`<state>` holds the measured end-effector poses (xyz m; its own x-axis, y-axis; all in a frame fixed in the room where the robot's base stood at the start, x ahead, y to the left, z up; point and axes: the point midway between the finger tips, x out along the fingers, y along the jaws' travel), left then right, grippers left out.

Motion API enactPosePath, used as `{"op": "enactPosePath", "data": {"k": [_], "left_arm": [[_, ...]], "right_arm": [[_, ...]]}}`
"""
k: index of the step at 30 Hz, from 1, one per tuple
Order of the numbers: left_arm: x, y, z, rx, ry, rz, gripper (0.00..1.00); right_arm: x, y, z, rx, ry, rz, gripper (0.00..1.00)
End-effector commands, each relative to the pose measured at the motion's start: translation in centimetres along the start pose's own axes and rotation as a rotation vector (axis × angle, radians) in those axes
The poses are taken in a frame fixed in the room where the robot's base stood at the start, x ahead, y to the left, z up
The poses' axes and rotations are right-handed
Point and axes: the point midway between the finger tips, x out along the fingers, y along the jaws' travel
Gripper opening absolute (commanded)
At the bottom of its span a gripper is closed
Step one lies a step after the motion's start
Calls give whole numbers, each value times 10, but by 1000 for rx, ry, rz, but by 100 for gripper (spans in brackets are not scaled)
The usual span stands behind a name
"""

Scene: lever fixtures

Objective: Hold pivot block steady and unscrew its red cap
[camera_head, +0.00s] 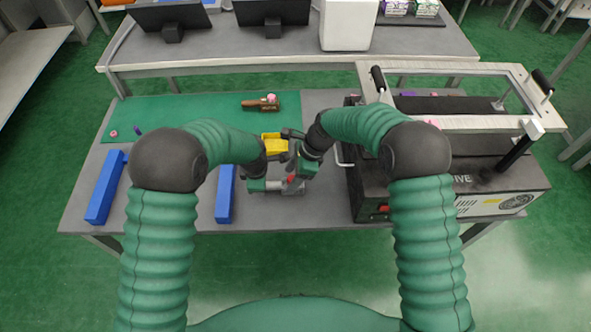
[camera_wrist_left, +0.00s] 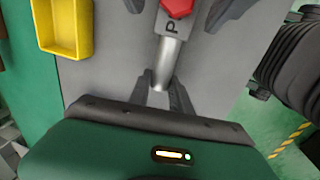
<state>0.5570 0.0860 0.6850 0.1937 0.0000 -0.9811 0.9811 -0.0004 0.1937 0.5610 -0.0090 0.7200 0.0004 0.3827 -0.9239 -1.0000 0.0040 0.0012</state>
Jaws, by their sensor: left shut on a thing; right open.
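The pivot block is a grey piece marked "P" (camera_wrist_left: 174,22) with a silver shaft; in the head view the block (camera_head: 294,188) is small and partly covered. Its red cap (camera_wrist_left: 178,7) sits on the block and also shows in the head view (camera_head: 291,179). My left gripper (camera_wrist_left: 158,92) is shut on the silver shaft; in the head view it comes in from the left (camera_head: 268,186). My right gripper (camera_head: 295,172) is open above the block. Its dark fingers show on either side of the red cap in the left wrist view, apart from it.
A yellow tray (camera_head: 275,145) lies just behind the grippers. A brown part with a pink cap (camera_head: 262,104) lies on the green mat (camera_head: 190,112). A large dark machine (camera_head: 450,192) fills the right side.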

Motion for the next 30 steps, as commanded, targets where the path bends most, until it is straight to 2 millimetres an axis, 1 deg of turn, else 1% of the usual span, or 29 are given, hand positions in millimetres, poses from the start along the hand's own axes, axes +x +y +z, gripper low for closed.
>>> {"op": "enactPosePath", "data": {"k": [5,8,18,21,23,30], "left_arm": [[0,0,0,-1,0,1,0],[0,0,0,-1,0,1,0],[0,0,0,0,0,1,0],[0,0,0,0,0,0,0],[0,0,0,0,0,0,0],[0,0,0,0,0,0,0]], "right_arm": [[0,0,0,-1,0,0,56],[0,0,0,-1,0,0,44],[0,0,0,-1,0,-1,0],[0,0,0,-6,0,1,0],[0,-1,0,-62,0,23,0],[1,-1,0,-568,0,234,0]]}}
